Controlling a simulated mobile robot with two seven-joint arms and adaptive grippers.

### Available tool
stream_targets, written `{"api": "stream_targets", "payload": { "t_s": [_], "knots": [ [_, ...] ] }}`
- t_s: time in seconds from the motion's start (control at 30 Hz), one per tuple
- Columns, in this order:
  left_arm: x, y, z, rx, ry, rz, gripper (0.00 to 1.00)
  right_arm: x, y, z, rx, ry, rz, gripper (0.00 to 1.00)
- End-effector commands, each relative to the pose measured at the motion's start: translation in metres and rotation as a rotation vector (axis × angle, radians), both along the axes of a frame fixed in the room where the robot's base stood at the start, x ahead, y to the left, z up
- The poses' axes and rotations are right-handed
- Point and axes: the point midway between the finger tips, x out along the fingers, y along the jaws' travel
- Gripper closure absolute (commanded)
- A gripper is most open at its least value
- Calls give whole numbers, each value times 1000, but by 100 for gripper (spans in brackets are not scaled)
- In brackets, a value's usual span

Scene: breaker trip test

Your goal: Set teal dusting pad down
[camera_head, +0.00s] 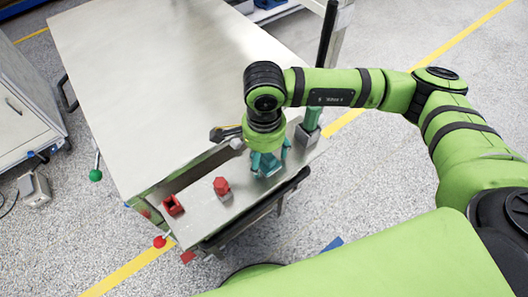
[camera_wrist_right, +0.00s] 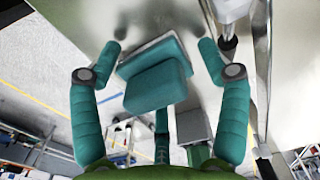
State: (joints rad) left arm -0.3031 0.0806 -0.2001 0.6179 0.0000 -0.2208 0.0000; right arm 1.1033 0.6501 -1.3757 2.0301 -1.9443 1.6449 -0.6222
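The teal dusting pad (camera_wrist_right: 158,86) sits between the fingers of my right gripper (camera_wrist_right: 158,58) in the right wrist view. It looks like a thick teal block with a second teal layer behind it. The fingers are spread, with a small gap showing on each side of the pad. In the head view my right gripper (camera_head: 269,161) points down at the narrow metal ledge (camera_head: 236,203) along the table's front, and mostly hides the pad. The pad appears to lie on the metal, though its underside is hidden. My left gripper is out of view.
A red open box (camera_head: 173,205) and a red knob-like piece on a grey block (camera_head: 221,186) stand left on the ledge. A green post on a grey base (camera_head: 308,130) stands close on the right. The large tabletop (camera_head: 160,80) behind is clear.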

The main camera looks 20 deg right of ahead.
Motion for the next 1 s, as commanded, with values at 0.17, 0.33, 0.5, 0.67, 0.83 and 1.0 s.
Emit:
{"api": "stream_targets", "payload": {
  "t_s": [0.17,0.33,0.5,0.67,0.83,1.0],
  "knots": [
    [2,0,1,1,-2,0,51,0,0,1,0,0,0,24],
    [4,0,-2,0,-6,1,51,1,1,12,4,-4,0,24],
    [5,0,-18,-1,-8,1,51,2,1,46,3,-8,1,24],
    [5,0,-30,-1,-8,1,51,1,1,82,2,-7,1,24],
    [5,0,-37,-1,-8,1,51,1,0,109,1,-4,-1,24],
    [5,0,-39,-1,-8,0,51,0,0,122,0,0,1,24]
  ]
}}
